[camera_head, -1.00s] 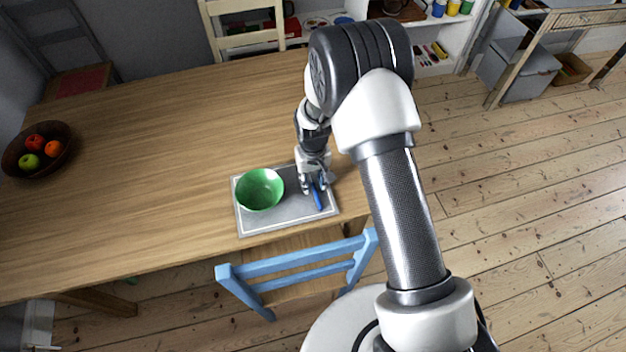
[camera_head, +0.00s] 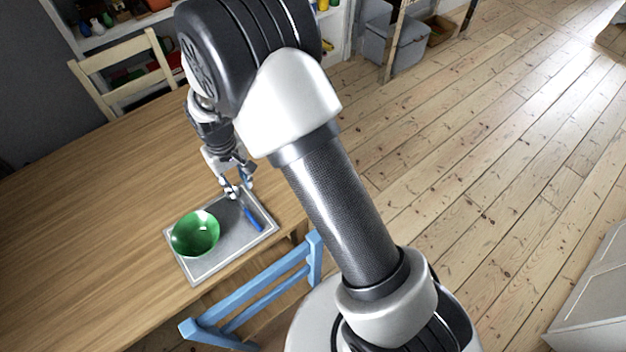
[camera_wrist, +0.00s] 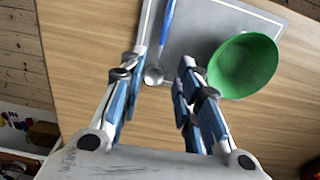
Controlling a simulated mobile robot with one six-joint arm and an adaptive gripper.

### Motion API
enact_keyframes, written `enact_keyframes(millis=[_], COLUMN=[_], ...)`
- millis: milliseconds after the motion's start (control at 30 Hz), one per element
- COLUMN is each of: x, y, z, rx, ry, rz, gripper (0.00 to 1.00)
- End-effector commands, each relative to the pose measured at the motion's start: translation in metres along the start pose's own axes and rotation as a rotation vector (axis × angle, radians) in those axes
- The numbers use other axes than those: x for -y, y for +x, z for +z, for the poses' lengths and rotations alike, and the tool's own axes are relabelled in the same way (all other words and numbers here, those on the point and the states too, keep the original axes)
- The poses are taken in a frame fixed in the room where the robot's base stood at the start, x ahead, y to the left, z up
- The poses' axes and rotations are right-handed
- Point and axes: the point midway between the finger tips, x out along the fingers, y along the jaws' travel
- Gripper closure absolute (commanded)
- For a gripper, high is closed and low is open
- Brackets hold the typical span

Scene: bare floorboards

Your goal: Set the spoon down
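The spoon, with a blue handle (camera_head: 252,218) and a grey metal bowl, lies on the grey tray (camera_head: 196,274). In the wrist view the spoon (camera_wrist: 167,22) lies along one side of the tray, its metal end near the tray's corner. My gripper (camera_head: 236,188) is just beyond the metal end of the spoon, near the tray's far edge. In the wrist view my gripper (camera_wrist: 155,68) is open, its fingers wide apart, with the spoon's metal end showing between them and clear of both.
A green bowl (camera_head: 195,234) stands on the tray beside the spoon; it is close to one finger in the wrist view (camera_wrist: 243,66). A blue chair (camera_head: 262,288) is at the table's near edge. The wooden table (camera_head: 100,215) is clear to the left.

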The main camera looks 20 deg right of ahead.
Motion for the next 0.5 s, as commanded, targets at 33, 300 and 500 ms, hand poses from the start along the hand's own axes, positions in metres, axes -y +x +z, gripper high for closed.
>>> enact_keyframes(millis=[33,300,500], x=[-0.006,-0.042,-0.059], y=[-0.023,-0.159,-0.23], z=[0.001,0.059,0.131], rx=[-0.024,-0.139,-0.227], ry=[0.012,0.095,0.159], rz=[0.0,0.007,0.019], gripper=[0.69,0.69,0.69])
